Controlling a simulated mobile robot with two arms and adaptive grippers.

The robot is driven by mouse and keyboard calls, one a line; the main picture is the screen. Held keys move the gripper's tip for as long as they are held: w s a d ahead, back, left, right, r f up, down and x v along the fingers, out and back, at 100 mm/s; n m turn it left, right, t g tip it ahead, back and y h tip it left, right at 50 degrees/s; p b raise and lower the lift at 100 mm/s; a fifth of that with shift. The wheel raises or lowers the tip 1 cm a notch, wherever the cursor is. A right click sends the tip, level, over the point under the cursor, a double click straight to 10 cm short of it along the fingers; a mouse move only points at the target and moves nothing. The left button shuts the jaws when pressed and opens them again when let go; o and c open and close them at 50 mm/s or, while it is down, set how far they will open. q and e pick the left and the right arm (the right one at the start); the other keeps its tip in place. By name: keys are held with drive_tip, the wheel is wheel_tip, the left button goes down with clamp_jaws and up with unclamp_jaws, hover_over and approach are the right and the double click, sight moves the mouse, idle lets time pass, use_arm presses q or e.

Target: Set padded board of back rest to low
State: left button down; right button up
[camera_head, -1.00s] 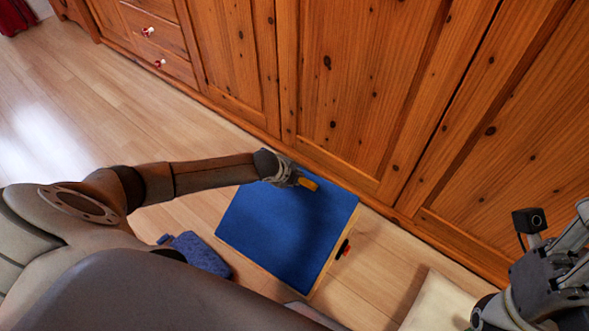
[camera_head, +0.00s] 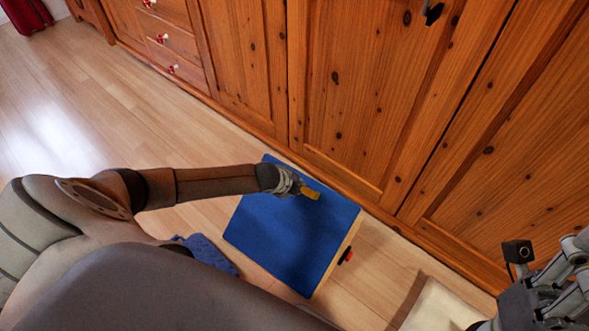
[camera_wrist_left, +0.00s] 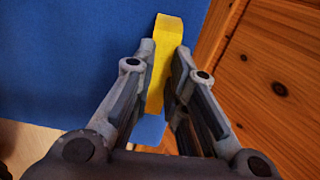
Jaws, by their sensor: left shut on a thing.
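The back rest's padded board (camera_head: 290,228) is a blue panel with a pale wooden edge, in front of the wooden cabinet in the head view. It also fills the upper left of the left wrist view (camera_wrist_left: 70,60). A yellow tab (camera_head: 311,193) sits at the board's upper part. My left gripper (camera_head: 298,188) is shut on this yellow tab, which shows between its fingers in the left wrist view (camera_wrist_left: 163,70). A red and black knob (camera_head: 346,255) is on the board's right side. My right gripper (camera_head: 560,290) is at the lower right; its fingertips are not clear.
A wooden cabinet (camera_head: 350,110) stands close behind the board. A blue textured cushion (camera_head: 207,252) lies left of the board, partly hidden by my arm. A cream cushion (camera_head: 440,308) lies at the lower right. Wooden floor (camera_head: 110,120) is clear at the left.

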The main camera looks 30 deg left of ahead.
use_arm(q)
drive_tip(key=c, duration=1.5)
unclamp_jaws()
drive_tip(key=shift+s+f, duration=0.5)
drive_tip(key=shift+o, duration=0.2)
drive_tip(key=shift+w+r, duration=0.1)
drive_tip(key=shift+w+r, duration=0.1)
drive_tip(key=shift+r, duration=0.05)
drive_tip(key=v, duration=1.2)
drive_tip(key=shift+d, duration=0.1)
